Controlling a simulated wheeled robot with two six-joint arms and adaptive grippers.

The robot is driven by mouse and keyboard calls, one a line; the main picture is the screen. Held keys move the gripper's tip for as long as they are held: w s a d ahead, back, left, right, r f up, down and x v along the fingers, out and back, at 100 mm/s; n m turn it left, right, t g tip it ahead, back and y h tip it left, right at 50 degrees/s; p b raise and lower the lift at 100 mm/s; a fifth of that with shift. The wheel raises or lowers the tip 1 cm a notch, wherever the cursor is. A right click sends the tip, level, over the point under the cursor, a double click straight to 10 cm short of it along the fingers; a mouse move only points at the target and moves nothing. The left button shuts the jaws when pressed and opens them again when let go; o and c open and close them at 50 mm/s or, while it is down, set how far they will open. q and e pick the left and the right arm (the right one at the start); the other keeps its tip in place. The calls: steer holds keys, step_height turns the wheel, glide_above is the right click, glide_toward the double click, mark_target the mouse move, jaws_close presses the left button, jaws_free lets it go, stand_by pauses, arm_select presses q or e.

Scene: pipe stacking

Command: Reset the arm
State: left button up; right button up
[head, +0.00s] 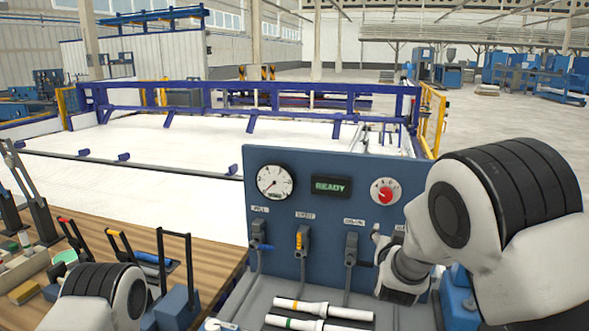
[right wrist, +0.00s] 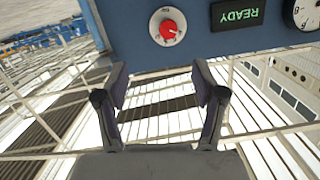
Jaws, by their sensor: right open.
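My right gripper (right wrist: 158,85) is open in the right wrist view, with nothing between its fingers. That view shows the blue panel (right wrist: 190,30) upside down beyond the fingertips. In the head view my right arm reaches in from the right, in front of the panel's right side (head: 330,165); its fingers are hard to make out there. Two white pipes, one with an orange band (head: 335,311) and one with a green band (head: 310,325), lie on the grey tray below the panel. Of my left arm only a white link shows at the bottom left; its gripper is out of view.
The panel carries a round gauge (head: 274,182), a display reading READY (head: 330,187) and a red knob (head: 384,191). A wooden bench (head: 190,234) with upright black-handled tools stands at left. A blue fence (head: 250,87) stands behind.

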steer(key=s+d+f+n+g+y, duration=0.15)
steer(key=s+f+g, duration=0.25)
steer(key=s+f, duration=0.9)
steer(key=s+d+f+n+g+y, duration=0.15)
steer(key=s+f+g, duration=0.55)
steer(key=f, duration=1)
steer(key=s+f+n+g+y, duration=0.15)
steer(key=s+f, duration=0.25)
steer(key=s, duration=0.9)
steer(key=s+f+g, duration=0.3)
steer(key=s+f, duration=0.1)
steer(key=s, duration=0.9)
arm_select(q)
step_height(320, 180, down, 10)
steer(key=b, duration=1)
steer(key=shift+s, duration=0.2)
arm_select(e)
step_height(320, 180, down, 10)
steer(key=s, duration=0.1)
steer(key=shift+s+a+r, duration=0.25)
steer(key=shift+a, duration=0.15)
